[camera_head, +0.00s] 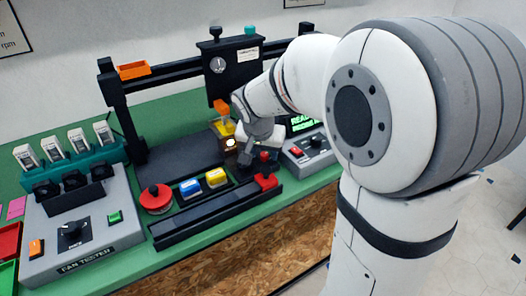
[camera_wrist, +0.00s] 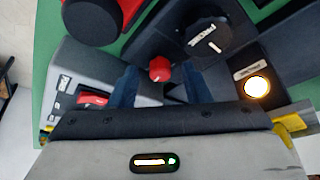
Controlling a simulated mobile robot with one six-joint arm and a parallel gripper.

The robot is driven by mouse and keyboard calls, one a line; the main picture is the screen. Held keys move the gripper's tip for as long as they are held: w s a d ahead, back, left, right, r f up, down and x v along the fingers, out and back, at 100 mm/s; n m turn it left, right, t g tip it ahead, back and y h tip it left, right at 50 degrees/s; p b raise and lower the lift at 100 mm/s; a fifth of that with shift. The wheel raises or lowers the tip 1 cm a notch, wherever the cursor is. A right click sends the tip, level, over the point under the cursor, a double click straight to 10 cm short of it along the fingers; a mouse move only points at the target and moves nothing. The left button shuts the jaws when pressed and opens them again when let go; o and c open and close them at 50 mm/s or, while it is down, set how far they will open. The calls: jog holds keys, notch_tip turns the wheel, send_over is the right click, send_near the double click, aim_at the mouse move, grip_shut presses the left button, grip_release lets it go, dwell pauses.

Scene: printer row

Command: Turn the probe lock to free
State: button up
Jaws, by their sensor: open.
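A small red knob (camera_wrist: 160,69) with a pale mark shows in the wrist view, beside a round black part (camera_wrist: 208,36) lettered PROBE with a white line on it. I cannot tell which of the two is the probe lock. My gripper (camera_wrist: 160,88) is open, its two dark fingers on either side of the red knob in the picture. Contact with the knob cannot be told. In the head view the gripper (camera_head: 257,132) points down over the right end of the fixture, and the red knob (camera_head: 265,156) shows just below it.
A glowing lamp (camera_wrist: 257,87) is near the black part. A red block (camera_head: 265,182) stands in front of the knob. A grey console (camera_head: 306,152) with a red switch is to the right. Blue (camera_head: 190,187) and yellow (camera_head: 216,178) pieces and a fan tester (camera_head: 80,235) are left.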

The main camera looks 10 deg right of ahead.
jog(key=v, duration=0.7)
jog(key=shift+s+r+p, duration=0.15)
jog(key=shift+r+p, duration=0.2)
jog(key=shift+p, duration=0.1)
jog(key=s+d+r+n+y+p, duration=0.1)
jog(key=s+r+n+p, duration=0.1)
jog(key=s+p, duration=0.3)
jog(key=s+r+n+g+y+p, duration=0.1)
jog(key=s+r+n+p, duration=0.1)
jog(key=s, duration=1.1)
jog(key=n+p, duration=0.1)
jog(key=p, duration=0.1)
jog(key=shift+s+d+r+n+p, duration=0.15)
jog(key=shift+d+n+p, duration=0.15)
jog(key=shift+d+p, duration=0.1)
